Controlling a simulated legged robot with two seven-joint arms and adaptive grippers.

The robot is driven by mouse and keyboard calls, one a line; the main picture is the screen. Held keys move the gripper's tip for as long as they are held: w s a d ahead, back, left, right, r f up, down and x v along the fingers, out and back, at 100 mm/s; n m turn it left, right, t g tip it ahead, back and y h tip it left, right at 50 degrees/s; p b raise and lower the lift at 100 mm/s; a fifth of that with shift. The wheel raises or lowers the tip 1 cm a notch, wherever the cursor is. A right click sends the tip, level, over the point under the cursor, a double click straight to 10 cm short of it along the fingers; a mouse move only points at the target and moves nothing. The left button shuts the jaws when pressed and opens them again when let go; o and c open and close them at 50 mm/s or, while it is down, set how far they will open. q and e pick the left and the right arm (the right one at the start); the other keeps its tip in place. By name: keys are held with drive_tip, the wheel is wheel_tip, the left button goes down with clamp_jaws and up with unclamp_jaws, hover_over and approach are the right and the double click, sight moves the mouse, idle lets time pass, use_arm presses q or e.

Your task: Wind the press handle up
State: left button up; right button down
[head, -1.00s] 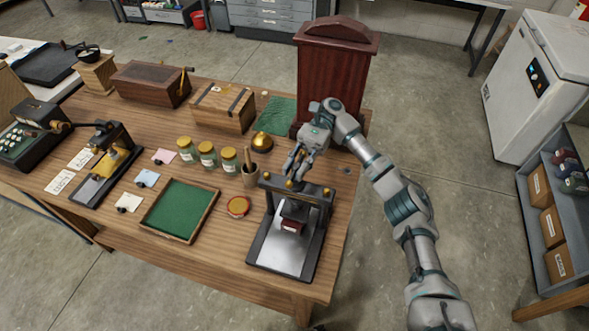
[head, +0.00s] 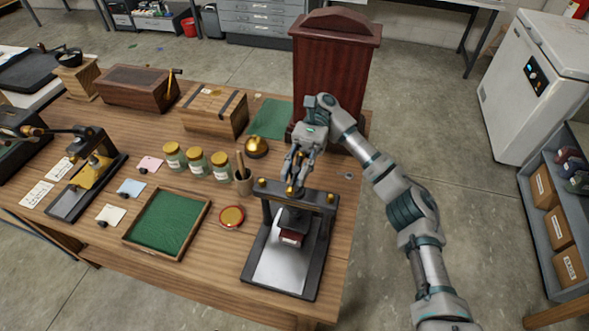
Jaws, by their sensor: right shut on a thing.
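The press (head: 317,244) is a black frame with a crossbar, brass knobs and a pale metal bed, at the front right of the wooden table. A dark platen (head: 294,218) hangs under the crossbar, with a dark red block (head: 290,238) below it. My right gripper (head: 293,183) comes down from behind onto the top of the press and is shut on the press handle, which its fingers mostly hide. A brass part shows at the fingertips. My left gripper is not in view.
A tall dark red wooden cabinet (head: 331,75) stands close behind my right gripper. Bare tabletop lies right of the press.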

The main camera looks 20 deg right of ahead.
drive_tip(key=c, duration=1)
unclamp_jaws()
drive_tip(key=shift+w, duration=0.15)
